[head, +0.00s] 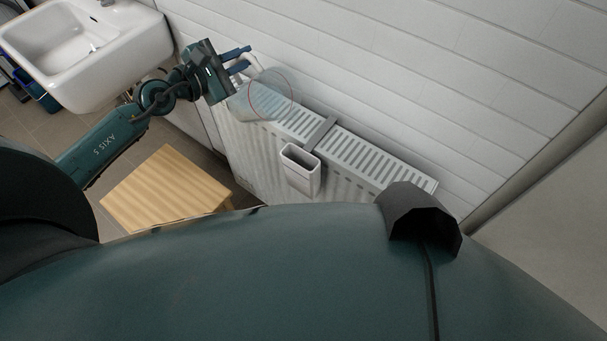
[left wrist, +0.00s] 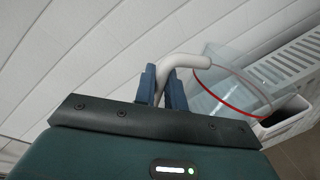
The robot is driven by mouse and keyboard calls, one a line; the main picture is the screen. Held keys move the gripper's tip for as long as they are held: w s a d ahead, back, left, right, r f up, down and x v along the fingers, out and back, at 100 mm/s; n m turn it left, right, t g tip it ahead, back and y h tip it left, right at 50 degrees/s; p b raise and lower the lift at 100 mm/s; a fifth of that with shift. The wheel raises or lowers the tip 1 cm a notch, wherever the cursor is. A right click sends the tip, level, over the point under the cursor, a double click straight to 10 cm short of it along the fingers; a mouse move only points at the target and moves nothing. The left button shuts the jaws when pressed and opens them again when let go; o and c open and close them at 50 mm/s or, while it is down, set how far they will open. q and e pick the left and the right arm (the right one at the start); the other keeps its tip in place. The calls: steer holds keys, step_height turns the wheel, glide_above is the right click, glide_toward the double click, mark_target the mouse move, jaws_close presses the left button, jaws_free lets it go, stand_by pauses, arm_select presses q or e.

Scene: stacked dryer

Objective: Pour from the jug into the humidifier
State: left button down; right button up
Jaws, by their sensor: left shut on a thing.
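The jug (head: 268,97) is clear with a red ring near its rim and a white handle. In the head view it is held tilted over the left end of the radiator. My left gripper (head: 246,59) is shut on its handle; the left wrist view shows the blue fingers (left wrist: 163,86) around the white handle (left wrist: 197,61). The humidifier (head: 301,169) is a white open-topped box hung on the radiator's front by a grey strap. The jug is up and left of its opening. The humidifier's dark opening also shows in the left wrist view (left wrist: 283,117). My right gripper does not show.
The white radiator (head: 369,164) with a slotted top runs along the panelled wall (head: 420,70). A wooden stool (head: 165,190) stands on the floor to the left. A white sink (head: 90,50) is at upper left.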

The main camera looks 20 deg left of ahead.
arm_select(q)
steer(key=shift+d+r+p, duration=0.25)
steer(key=shift+p, duration=0.4)
steer(key=shift+s+d+m, duration=0.1)
steer(key=shift+m, duration=0.2)
steer(key=shift+s+d+f, duration=0.1)
steer(key=shift+d, duration=0.1)
steer(key=shift+d+m, duration=0.2)
steer(key=shift+m, duration=0.2)
stand_by(0.6)
steer(key=shift+s+d+m+y, duration=0.15)
steer(key=shift+d+m+y, duration=0.15)
steer(key=shift+s+d+f, duration=0.1)
steer(key=shift+d, duration=0.1)
stand_by(0.8)
